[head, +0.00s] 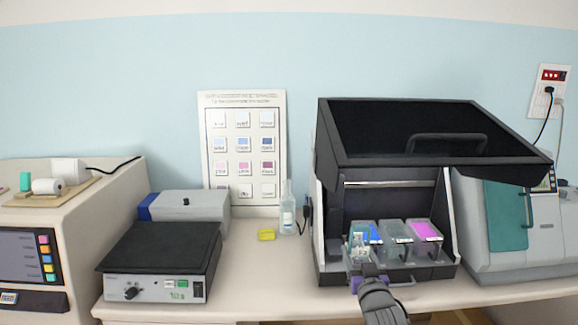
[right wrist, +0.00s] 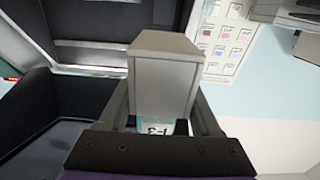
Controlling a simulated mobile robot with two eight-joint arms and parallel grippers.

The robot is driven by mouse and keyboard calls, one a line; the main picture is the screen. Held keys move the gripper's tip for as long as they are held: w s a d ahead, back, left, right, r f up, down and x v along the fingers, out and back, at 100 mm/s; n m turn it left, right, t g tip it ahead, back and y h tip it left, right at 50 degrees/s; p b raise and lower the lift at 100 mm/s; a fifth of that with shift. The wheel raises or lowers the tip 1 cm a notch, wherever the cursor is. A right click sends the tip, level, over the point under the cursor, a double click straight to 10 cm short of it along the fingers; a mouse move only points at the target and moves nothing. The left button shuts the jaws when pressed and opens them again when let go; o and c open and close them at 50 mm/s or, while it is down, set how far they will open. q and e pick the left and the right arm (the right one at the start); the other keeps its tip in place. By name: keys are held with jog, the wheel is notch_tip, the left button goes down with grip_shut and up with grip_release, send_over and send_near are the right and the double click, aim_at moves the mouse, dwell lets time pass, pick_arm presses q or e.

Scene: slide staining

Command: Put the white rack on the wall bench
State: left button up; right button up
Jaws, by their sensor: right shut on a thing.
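The white rack (right wrist: 162,75) is a pale block between the two fingers of my right gripper (right wrist: 163,110) in the right wrist view, with a small label under it. In the head view my right gripper (head: 366,264) is at the front left of the open black-lidded station, at the leftmost clear tub (head: 357,229). It is shut on the rack, which is small and partly hidden there; whether it is clear of the tub I cannot tell. The wall bench (head: 262,268) is the beige top along the wall. My left gripper is out of view.
The raised black lid (head: 425,128) overhangs the tubs, including a pink one (head: 426,233). Bench between device and station is clear in front.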

notch_tip(320, 180, down, 15)
jog(key=shift+s+r, duration=0.15)
jog(key=shift+s, duration=0.15)
